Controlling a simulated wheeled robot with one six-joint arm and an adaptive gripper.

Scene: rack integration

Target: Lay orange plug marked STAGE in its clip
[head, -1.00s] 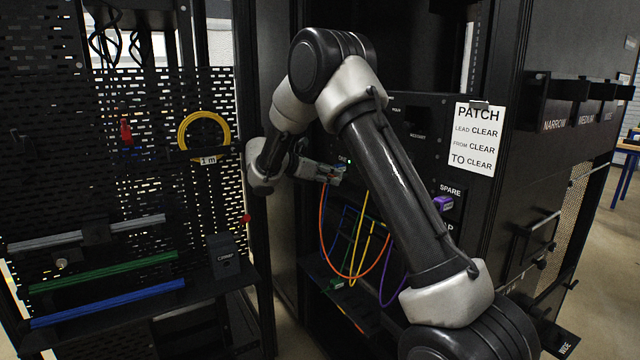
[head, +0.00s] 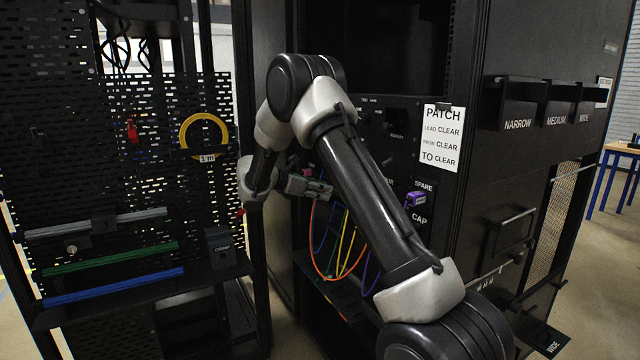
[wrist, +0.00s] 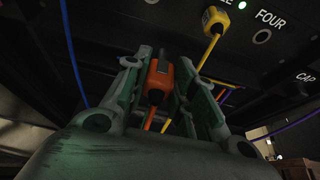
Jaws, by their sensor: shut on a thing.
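An orange plug (wrist: 160,78) sits between the green fingers of my gripper (wrist: 165,85) in the wrist view, and my gripper is shut on it. No STAGE marking can be read on it. In the head view my gripper (head: 318,189) is in front of the black rack panel, left of my forearm. An orange cable (head: 314,245) hangs in a loop below it. A yellow plug (wrist: 215,20) is at the panel beside the label FOUR in the wrist view, beyond my fingers. I cannot make out the clip for the orange plug; my arm hides part of the panel.
A purple plug (head: 416,199) sits between the SPARE and CAP labels. A PATCH sign (head: 441,138) hangs on the rack. Blue, yellow and purple cables hang close below my gripper. A perforated board with a yellow coil (head: 183,135) stands at the left.

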